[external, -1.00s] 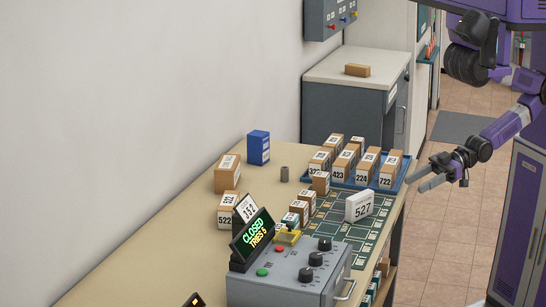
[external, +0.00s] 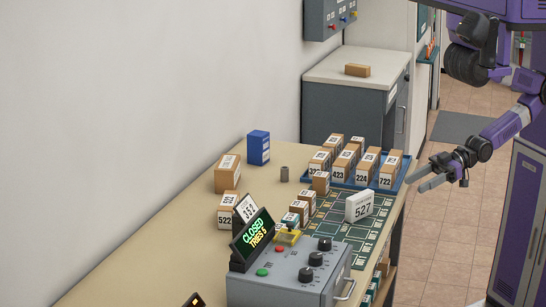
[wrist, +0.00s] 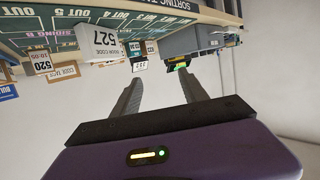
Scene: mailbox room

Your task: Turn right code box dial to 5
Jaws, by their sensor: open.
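The grey code box (external: 290,277) stands at the near end of the table, with three dark dials on its top. The dials run in a slanted row: a far dial (external: 325,243), a middle dial (external: 315,259) and a near dial (external: 306,274). Their settings are too small to read. A display (external: 254,234) on the box shows "CLOSED" and a "TRIES" line. My gripper (external: 420,178) is open and empty, off the table's right edge and well away from the box. In the wrist view my two fingers (wrist: 160,92) are spread, and the box (wrist: 195,40) shows beyond them.
A white block marked 527 (external: 359,206) stands on the green sorting mat (external: 335,229). A blue tray (external: 398,186) of numbered parcels lies behind it. A card marked 352 (external: 246,208) stands behind the display. Open floor (external: 440,240) lies right of the table.

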